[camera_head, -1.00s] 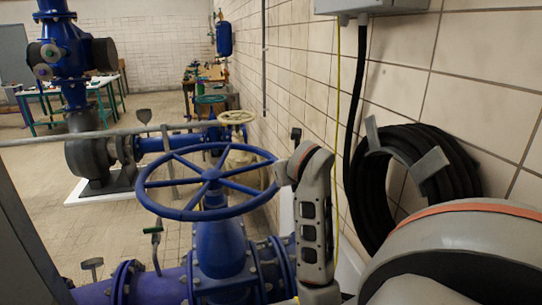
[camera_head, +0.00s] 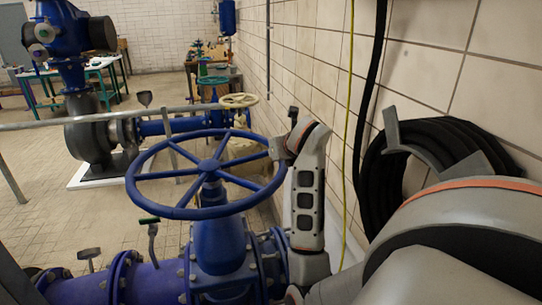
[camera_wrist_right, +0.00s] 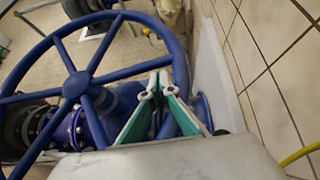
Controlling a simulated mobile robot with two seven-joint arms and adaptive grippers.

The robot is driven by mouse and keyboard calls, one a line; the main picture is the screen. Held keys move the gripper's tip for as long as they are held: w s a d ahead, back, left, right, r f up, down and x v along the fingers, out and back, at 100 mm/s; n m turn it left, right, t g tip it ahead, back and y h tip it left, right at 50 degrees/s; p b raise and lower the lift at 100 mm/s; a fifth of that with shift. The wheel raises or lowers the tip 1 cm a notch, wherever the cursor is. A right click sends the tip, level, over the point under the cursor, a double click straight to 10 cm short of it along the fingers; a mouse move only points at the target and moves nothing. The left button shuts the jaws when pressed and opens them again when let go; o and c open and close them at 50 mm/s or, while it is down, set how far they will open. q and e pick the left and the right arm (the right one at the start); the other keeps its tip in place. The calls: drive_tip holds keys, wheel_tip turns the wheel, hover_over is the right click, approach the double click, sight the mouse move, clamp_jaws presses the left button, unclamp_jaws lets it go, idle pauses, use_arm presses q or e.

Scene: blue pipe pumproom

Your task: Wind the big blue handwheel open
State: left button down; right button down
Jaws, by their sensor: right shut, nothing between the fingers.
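The big blue handwheel (camera_head: 163,207) sits level on top of a blue valve (camera_head: 219,245), with spokes running from its hub to the rim. The wheel also fills the left of the right wrist view (camera_wrist_right: 78,84). My right gripper (camera_wrist_right: 158,84) is shut, with its green-padded fingers at the right side of the rim and nothing between them. The fingertips overlap the rim in that view; I cannot tell whether they touch it. In the head view my right gripper (camera_head: 277,149) is beside the right rim, its fingers mostly hidden. My left gripper is not in view.
The tiled wall (camera_head: 312,62) stands close on the right, with a black hose coil (camera_head: 436,146) hanging on it. A grey rail (camera_head: 95,120) crosses behind the wheel. Open floor (camera_head: 66,195) lies left.

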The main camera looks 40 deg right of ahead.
sight(268, 155)
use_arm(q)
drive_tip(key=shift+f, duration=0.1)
use_arm(e)
drive_tip(key=shift+x, duration=2.15)
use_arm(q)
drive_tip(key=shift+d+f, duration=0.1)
use_arm(e)
drive_tip(key=shift+w, duration=0.1)
